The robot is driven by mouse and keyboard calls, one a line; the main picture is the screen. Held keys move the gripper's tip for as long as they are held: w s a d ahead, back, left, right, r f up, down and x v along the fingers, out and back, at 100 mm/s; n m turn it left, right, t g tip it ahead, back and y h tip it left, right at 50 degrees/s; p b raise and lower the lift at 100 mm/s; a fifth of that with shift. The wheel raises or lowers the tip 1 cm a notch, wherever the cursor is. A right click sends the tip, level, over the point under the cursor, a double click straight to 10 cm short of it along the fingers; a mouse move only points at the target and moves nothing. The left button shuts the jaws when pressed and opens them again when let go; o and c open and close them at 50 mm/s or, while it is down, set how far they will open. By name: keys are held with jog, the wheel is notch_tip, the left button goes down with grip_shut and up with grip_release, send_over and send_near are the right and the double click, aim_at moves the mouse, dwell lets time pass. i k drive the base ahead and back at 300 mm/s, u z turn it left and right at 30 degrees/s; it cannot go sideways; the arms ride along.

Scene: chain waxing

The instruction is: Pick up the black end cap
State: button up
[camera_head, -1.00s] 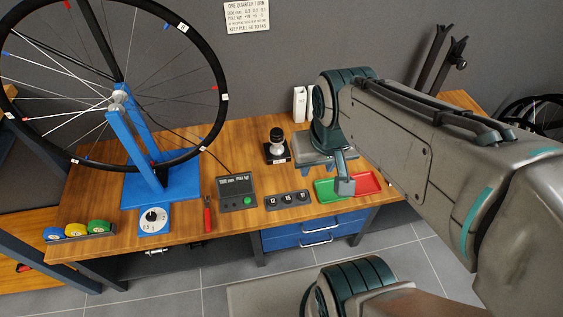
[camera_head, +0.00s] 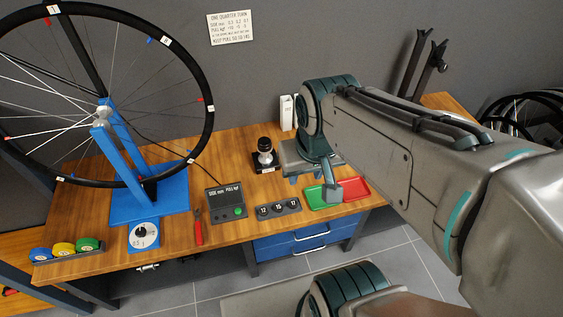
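I cannot make out a loose black end cap for sure. A dark upright piece with a black rounded top and a pale metal middle (camera_head: 265,150) stands on a small black base towards the back of the wooden bench (camera_head: 235,180). My arm comes in from the right. Its end is over the bench, just right of that piece, beside a split green and red tray (camera_head: 355,187). The grey block at the arm's end, which seems to be my gripper (camera_head: 303,178), is partly hidden by my arm. Its opening and anything in it cannot be made out.
A spoked wheel (camera_head: 208,110) on a blue stand (camera_head: 160,207) fills the left. A dial (camera_head: 144,235), red-handled tool (camera_head: 198,233), display box (camera_head: 226,202) and numbered block (camera_head: 278,208) line the front. Coloured rolls (camera_head: 64,249) sit front left. Blue drawers (camera_head: 290,245) are below.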

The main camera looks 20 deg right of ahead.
aim_at(265, 143)
jog(key=z, duration=0.05)
jog(key=k, duration=0.55)
jog(key=u, duration=0.6)
jog(key=i, duration=1.2)
jog(key=z, duration=0.55)
